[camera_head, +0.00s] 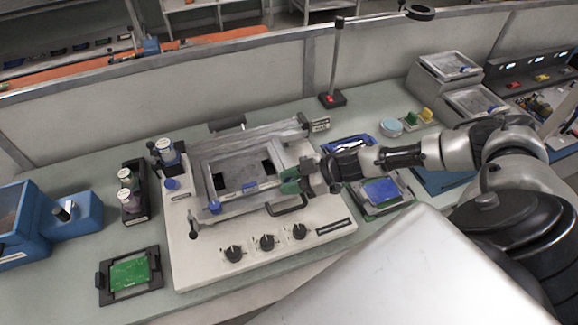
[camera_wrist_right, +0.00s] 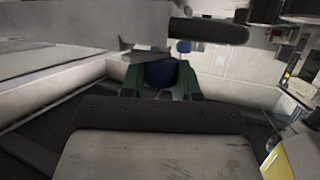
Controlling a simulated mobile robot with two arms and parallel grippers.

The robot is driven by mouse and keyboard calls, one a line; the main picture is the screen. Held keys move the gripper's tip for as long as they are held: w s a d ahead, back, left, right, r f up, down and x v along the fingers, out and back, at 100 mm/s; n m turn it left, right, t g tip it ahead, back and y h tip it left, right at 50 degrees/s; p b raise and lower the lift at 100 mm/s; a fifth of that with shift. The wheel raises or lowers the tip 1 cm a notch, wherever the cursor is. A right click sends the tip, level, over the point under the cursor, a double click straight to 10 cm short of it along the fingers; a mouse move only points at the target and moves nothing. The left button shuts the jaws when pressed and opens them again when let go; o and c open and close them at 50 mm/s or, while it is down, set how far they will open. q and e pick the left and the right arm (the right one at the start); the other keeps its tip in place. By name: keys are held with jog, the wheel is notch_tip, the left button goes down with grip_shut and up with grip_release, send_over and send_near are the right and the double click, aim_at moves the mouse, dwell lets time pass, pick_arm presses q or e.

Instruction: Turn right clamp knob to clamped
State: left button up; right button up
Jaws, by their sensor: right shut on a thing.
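The white clamping machine (camera_head: 190,255) stands on the bench with a grey frame (camera_head: 228,172) on top. My right gripper (camera_head: 292,186) reaches in from the right to the frame's right side. In the right wrist view its green fingers (camera_wrist_right: 160,78) are shut on a round blue knob (camera_wrist_right: 161,73), the right clamp knob. In the head view the gripper hides this knob. A similar blue knob (camera_head: 171,184) shows on the machine's left side. The knob's turn angle cannot be told. My left gripper is not in view.
A black handle (camera_head: 288,206) is at the machine's front right, and a dark bar (camera_wrist_right: 208,31) crosses above the knob in the wrist view. Three dark dials (camera_head: 267,242) line the front. A green board (camera_head: 130,272) lies front left; a blue-topped tray (camera_head: 381,190) is to the right.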

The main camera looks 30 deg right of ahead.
jog(key=shift+w+r+n+g+y+p, duration=0.1)
jog(key=shift+n+g+y+p, duration=0.3)
jog(key=shift+n+g, duration=0.65)
jog(key=n+g, duration=0.1)
jog(key=n+g+y+b, duration=0.1)
jog(key=g, duration=0.1)
jog(key=shift+f+n, duration=0.2)
jog(key=shift+n, duration=0.15)
jog(key=n+g+b, duration=0.3)
jog(key=n+g, duration=0.1)
jog(key=g, duration=0.1)
jog(key=shift+f+b, duration=0.15)
jog(key=shift+b, duration=0.2)
pick_arm(q)
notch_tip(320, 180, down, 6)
jog(key=b, duration=0.3)
pick_arm(e)
jog(key=shift+r+n+g+h, duration=0.2)
jog(key=shift+n+g+h, duration=0.6)
jog(key=shift+n+g, duration=1.2)
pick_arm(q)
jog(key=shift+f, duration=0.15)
pick_arm(e)
jog(key=o, duration=0.9)
